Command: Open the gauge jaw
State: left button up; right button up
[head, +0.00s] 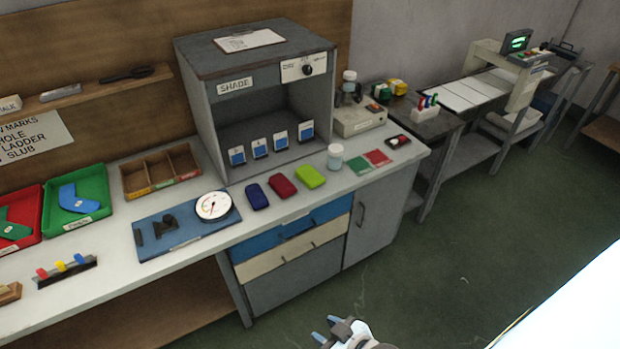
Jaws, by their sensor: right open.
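The gauge is a white round dial (213,206) at the right end of a blue board (182,239) on the bench, left of the middle in the head view. Dark jaw pieces (164,226) stand on the board left of the dial. A small separate dark piece is near the board's left end. I cannot tell at this size how wide the jaw stands. My right gripper (326,329), with blue fingertips, is at the bottom edge. It is open and empty, in front of the bench and well apart from the gauge. My left gripper is not in view.
Blue (257,197), red (283,186) and lime (310,176) items lie right of the gauge. A shade cabinet (192,88) stands behind. Green (105,184) and red (36,236) trays and a wooden divided box (128,192) are on the left. A clip rack (88,273) sits near the front edge.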

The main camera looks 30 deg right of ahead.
aim_at(169, 223)
jog(key=i+u, duration=0.25)
jog(key=i, duration=0.25)
jog(key=i+u, duration=0.3)
jog(key=i, duration=0.15)
